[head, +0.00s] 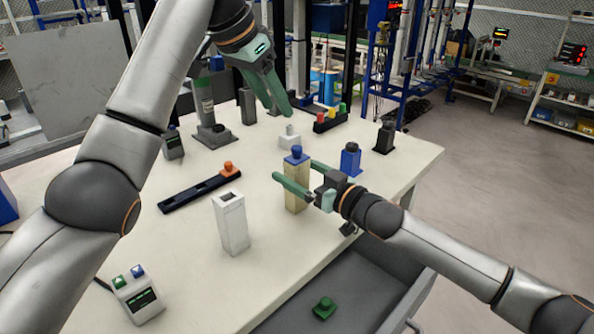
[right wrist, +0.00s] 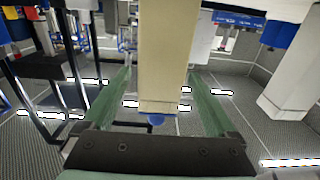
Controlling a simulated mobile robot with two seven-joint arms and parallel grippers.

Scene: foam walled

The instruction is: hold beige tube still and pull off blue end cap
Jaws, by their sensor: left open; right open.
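The beige tube (head: 296,192) stands upright on the white table, with the blue end cap (head: 297,153) on its top. My right gripper (head: 294,170) reaches in from the right, its green fingers open on either side of the tube's upper part. In the right wrist view the tube (right wrist: 166,55) lies between the two open fingers (right wrist: 160,80), with gaps visible beside it. The blue cap (right wrist: 156,120) shows at the tube's lower end in that view. My left gripper (head: 277,103) is open and empty, above the table and behind the tube.
A white holed block (head: 233,225) and a black rail (head: 190,195) with an orange knob stand left of the tube. A blue block (head: 350,162) and a black block (head: 384,138) stand to the right. An open grey drawer (head: 370,290) holds a green piece (head: 325,307).

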